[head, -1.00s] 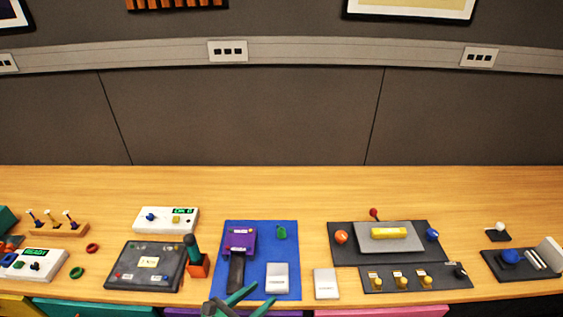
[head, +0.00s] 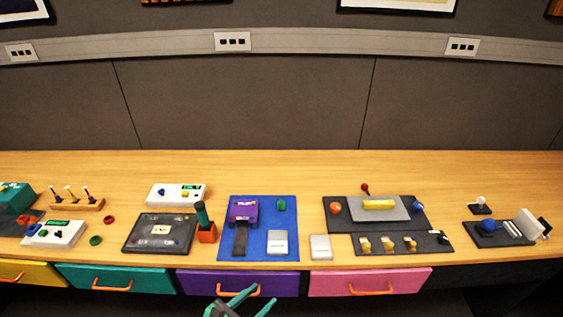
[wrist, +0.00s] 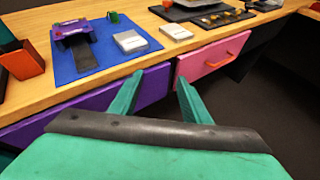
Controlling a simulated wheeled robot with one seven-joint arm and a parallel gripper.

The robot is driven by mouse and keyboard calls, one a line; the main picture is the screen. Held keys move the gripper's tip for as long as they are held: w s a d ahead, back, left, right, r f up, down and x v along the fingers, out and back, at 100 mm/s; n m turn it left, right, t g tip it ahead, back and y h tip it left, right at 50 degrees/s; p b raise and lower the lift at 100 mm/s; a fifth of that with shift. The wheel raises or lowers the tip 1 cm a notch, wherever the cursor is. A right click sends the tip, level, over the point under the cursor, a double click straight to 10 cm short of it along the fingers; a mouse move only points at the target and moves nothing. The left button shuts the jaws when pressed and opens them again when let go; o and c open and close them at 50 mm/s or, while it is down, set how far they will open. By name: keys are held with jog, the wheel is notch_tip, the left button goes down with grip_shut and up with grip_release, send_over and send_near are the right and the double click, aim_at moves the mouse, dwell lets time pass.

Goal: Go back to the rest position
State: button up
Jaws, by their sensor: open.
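My gripper (head: 252,300) is green and shows at the bottom middle of the head view, in front of the purple drawer (head: 240,284) and below the table edge. In the wrist view my gripper (wrist: 158,98) has its two green fingers spread apart with nothing between them. The fingers point toward the table front, near the gap between the purple drawer and the pink drawer (wrist: 212,57). They look empty.
The wooden table (head: 300,170) carries a blue mat (head: 262,250) with a purple device (head: 243,211), a grey panel (head: 160,233), an orange holder (head: 207,233) and a trackball panel (head: 495,236) at the right. Drawers with orange handles line the front. The table's back strip is clear.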

jog(key=s+f+m+t+y, duration=0.1)
jog(key=s+f+m+y, duration=0.35)
jog(key=s+m, duration=0.2)
jog(key=s+f+m+y, duration=0.3)
jog(key=s+f+m, duration=0.25)
jog(key=s, duration=0.25)
jog(key=s+d+r+m+t, duration=0.1)
jog(key=s+d+r+m, duration=0.2)
jog(key=s+r+m, duration=0.2)
jog(key=s+d+r+m+t, duration=0.2)
jog(key=s+r+m, duration=0.3)
jog(key=s+m, duration=0.4)
jog(key=shift+d+r+m, duration=0.3)
jog(key=shift+d+m, duration=0.3)
jog(key=shift+m, duration=0.3)
